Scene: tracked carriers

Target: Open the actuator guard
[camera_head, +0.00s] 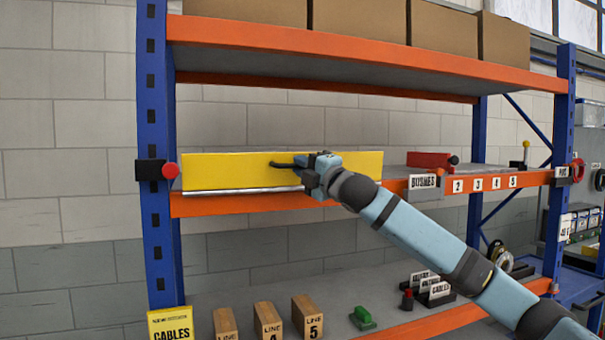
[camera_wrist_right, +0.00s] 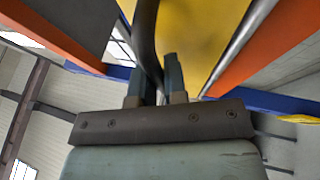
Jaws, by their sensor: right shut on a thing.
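The actuator guard is a long yellow panel (camera_head: 225,171) standing upright along the front of the middle shelf, with a silver rod along its lower edge. It also shows in the right wrist view (camera_wrist_right: 205,30). A dark bar handle (camera_head: 281,164) sticks out from its face, right of the middle. My right gripper (camera_head: 302,163) is at this handle. In the right wrist view the two fingers (camera_wrist_right: 155,85) are on either side of the dark handle (camera_wrist_right: 146,35), shut on it. What lies behind the panel is hidden. My left gripper is not in view.
A red knob (camera_head: 170,170) sits on the blue post at the panel's left end. A red block (camera_head: 432,160) is on the shelf to the right. Wooden line blocks (camera_head: 267,322) and a green block (camera_head: 362,317) stand on the lower shelf. Cardboard boxes (camera_head: 365,18) fill the top shelf.

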